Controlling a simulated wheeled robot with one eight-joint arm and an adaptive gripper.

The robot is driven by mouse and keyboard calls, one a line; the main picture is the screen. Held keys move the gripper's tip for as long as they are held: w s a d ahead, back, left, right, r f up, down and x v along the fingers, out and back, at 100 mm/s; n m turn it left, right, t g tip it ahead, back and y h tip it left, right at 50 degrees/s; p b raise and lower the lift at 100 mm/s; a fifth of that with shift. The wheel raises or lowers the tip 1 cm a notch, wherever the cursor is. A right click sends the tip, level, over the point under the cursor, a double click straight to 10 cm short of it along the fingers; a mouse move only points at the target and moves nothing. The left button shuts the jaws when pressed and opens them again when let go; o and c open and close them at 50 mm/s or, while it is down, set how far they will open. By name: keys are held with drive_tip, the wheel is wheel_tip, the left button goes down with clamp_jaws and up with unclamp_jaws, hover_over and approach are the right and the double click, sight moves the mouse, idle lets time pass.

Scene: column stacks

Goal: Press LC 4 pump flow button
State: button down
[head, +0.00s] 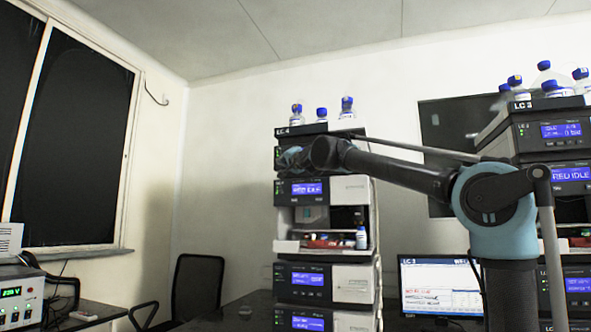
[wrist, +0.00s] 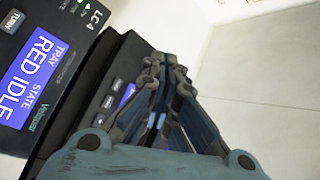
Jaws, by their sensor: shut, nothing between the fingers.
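The LC 4 stack (head: 350,188) stands in the middle of the head view, with several modules and lit blue screens. My gripper (head: 288,158) is shut and empty in front of its upper modules, partly covering them. In the wrist view my gripper's fingers (wrist: 162,68) are together beside a dark module front (wrist: 100,92) with small buttons (wrist: 108,101) and a partly hidden blue screen (wrist: 127,95). The button labels are too small to read, so I cannot tell which is pump flow. Contact with the panel cannot be told.
A nearer panel marked LC 4 (wrist: 92,20) reads "TRAY STATE RED IDLE" at the wrist view's left. Bottles (head: 321,114) stand on the stack. The LC 3 stack (head: 550,150) and a monitor (head: 438,288) are to the right. A chair (head: 197,285) is left.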

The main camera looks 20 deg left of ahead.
drive_tip(key=shift+w, duration=0.1)
drive_tip(key=w, duration=0.8)
drive_tip(key=shift+w+d, duration=0.35)
drive_tip(key=shift+d, duration=0.05)
idle(1.4)
drive_tip(key=shift+w, duration=0.25)
drive_tip(key=shift+w, duration=0.4)
idle(0.7)
idle(0.4)
drive_tip(key=shift+s+a, duration=0.1)
drive_tip(key=shift+s, duration=0.75)
